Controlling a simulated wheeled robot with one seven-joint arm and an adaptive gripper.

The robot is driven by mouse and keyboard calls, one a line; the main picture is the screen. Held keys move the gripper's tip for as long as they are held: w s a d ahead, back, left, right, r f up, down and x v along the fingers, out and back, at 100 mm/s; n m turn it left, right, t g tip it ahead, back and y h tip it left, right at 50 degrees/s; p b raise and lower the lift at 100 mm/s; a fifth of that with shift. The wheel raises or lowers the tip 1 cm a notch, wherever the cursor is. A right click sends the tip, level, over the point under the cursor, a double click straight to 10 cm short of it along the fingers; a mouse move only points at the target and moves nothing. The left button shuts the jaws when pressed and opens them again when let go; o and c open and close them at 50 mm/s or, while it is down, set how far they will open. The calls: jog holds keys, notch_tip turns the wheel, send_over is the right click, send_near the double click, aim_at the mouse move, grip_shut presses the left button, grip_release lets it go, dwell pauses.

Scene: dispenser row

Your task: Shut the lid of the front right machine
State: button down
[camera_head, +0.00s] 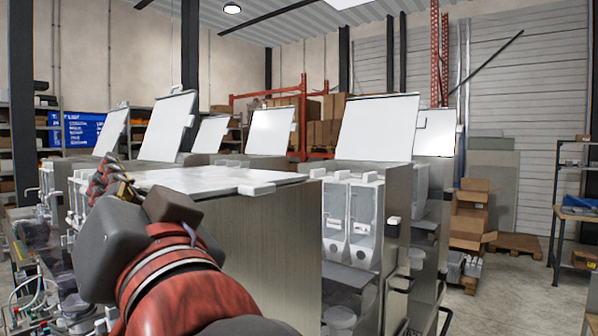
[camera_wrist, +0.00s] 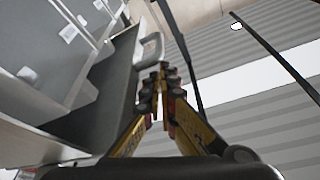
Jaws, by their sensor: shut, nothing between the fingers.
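The nearest machine (camera_head: 265,240), a metal-sided box at the front, has a white lid (camera_head: 205,180) lying about flat across its top. I cannot tell whether it is fully seated. My gripper (camera_head: 103,172) is at the left edge of this lid, partly hidden behind my own wrist. In the wrist view my gripper (camera_wrist: 160,72) has its fingertips together with nothing between them. They are close to a pale grey handle (camera_wrist: 151,48) on a machine; I cannot tell whether they touch it.
Several machines behind have raised white lids, including one at centre right (camera_head: 378,128) and one at left (camera_head: 168,125). Clear-fronted canisters (camera_head: 350,217) stand right of the nearest machine. Cardboard boxes (camera_head: 470,215) and a shelf rack (camera_head: 575,205) are at the right, with open floor between.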

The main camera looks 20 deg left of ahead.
jog(key=shift+f, duration=0.35)
notch_tip(320, 180, up, 5)
jog(key=p, duration=0.2)
jog(key=w+d+f+v, duration=0.1)
jog(key=v, duration=0.9)
notch_tip(320, 180, down, 17)
jog(key=a+n+g+h, duration=0.1)
jog(key=n+g+h, duration=0.2)
jog(key=h, duration=0.1)
jog(key=w+d+f+m+h, duration=0.1)
jog(key=w+d+f+h, duration=0.2)
jog(key=f, duration=0.4)
jog(key=w+d+f+h, duration=0.1)
jog(key=d+f+h, duration=0.1)
jog(key=d+f, duration=0.4)
jog(key=d+f+m+h, duration=0.3)
jog(key=d+f, duration=0.3)
jog(key=d, duration=0.5)
jog(key=w+d+f+m+g+h, duration=0.1)
jog(key=d+f+m+h, duration=0.2)
jog(key=d+f, duration=0.3)
jog(key=w+d+f+m+h, duration=0.1)
jog(key=d+f+m+h, duration=0.2)
jog(key=d, duration=1.3)
notch_tip(320, 180, down, 3)
jog(key=shift+f+g+h, duration=0.2)
jog(key=shift+g+h, duration=0.1)
jog(key=shift+h, duration=0.2)
